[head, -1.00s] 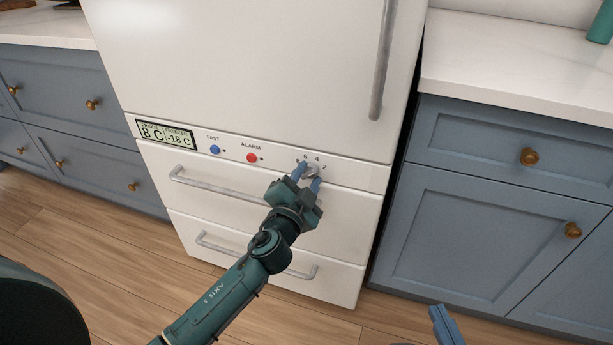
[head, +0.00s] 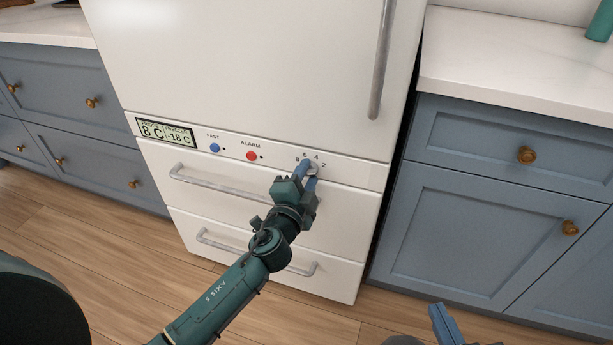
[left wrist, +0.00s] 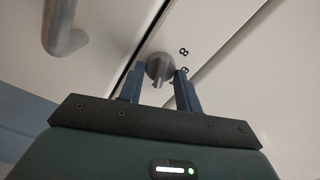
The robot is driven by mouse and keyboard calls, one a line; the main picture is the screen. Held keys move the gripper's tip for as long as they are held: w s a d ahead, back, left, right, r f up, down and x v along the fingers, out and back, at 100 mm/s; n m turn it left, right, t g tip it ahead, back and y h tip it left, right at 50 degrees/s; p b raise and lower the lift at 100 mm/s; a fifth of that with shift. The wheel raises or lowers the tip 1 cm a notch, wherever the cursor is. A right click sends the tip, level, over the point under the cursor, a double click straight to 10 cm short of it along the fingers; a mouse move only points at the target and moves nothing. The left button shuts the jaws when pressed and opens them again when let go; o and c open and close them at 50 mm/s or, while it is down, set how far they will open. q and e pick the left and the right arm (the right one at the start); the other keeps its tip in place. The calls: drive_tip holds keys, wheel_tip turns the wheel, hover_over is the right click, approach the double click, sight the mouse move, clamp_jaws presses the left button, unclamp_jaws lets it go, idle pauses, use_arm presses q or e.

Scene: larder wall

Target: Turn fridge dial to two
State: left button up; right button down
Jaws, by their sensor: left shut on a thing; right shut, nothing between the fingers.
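The fridge dial (head: 312,168) is a small round grey knob at the right end of the white control strip, with 8, 6, 4 and 2 printed around it. My left gripper (head: 307,176) has its blue fingers on either side of the dial and is shut on it. In the left wrist view the dial (left wrist: 159,67) sits between the two fingertips, with an 8 visible beside it. Which number the dial points to I cannot tell. My right gripper (head: 442,325) is shut and empty at the bottom edge, far from the dial.
The fridge display (head: 166,132) reads 8 C and -18 C. A blue button (head: 215,148) and a red button (head: 252,156) lie left of the dial. Drawer handles (head: 220,184) jut out below, and a long door handle (head: 382,60) stands above right. Blue cabinets (head: 480,225) flank the fridge.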

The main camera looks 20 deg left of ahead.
use_arm(q)
drive_tip(key=o, duration=1)
drive_tip(key=shift+c, duration=0.2)
drive_tip(key=s, duration=1.3)
drive_tip(key=shift+a+b, duration=0.25)
drive_tip(key=shift+b, duration=0.1)
drive_tip(key=shift+s, duration=0.1)
